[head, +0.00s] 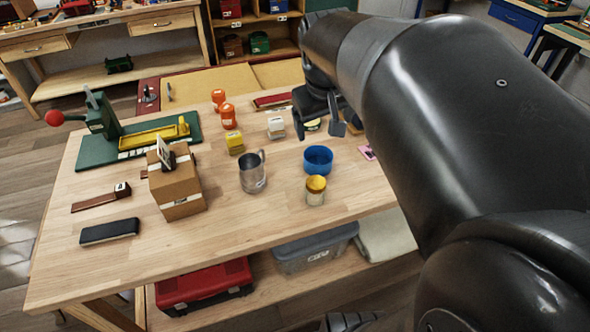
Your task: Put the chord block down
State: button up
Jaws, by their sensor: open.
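My gripper (320,125) is open over the far right part of the wooden workbench (130,255), and nothing shows between its fingers. A small white block with a dark label (276,127) sits on the bench just left of the gripper, apart from it. A yellow block (235,143) stands further left. A yellow-topped thing (312,124) is partly hidden behind the gripper fingers. I cannot tell for certain which of these is the chord block.
A blue bowl (318,159), a metal mug (253,175) and a yellow-lidded jar (315,190) stand in front of the gripper. Orange bottles (229,118), a cardboard box (177,188) and a green-based lever press (104,122) are left.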

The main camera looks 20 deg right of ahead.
jog(key=s+a+f+t+y, duration=0.2)
jog(key=s+a+f, duration=0.1)
jog(key=s+a, duration=0.6)
jog(key=s, duration=0.3)
jog(key=shift+s+f, duration=0.15)
jog(key=shift+s, duration=0.2)
jog(key=shift+o, duration=0.2)
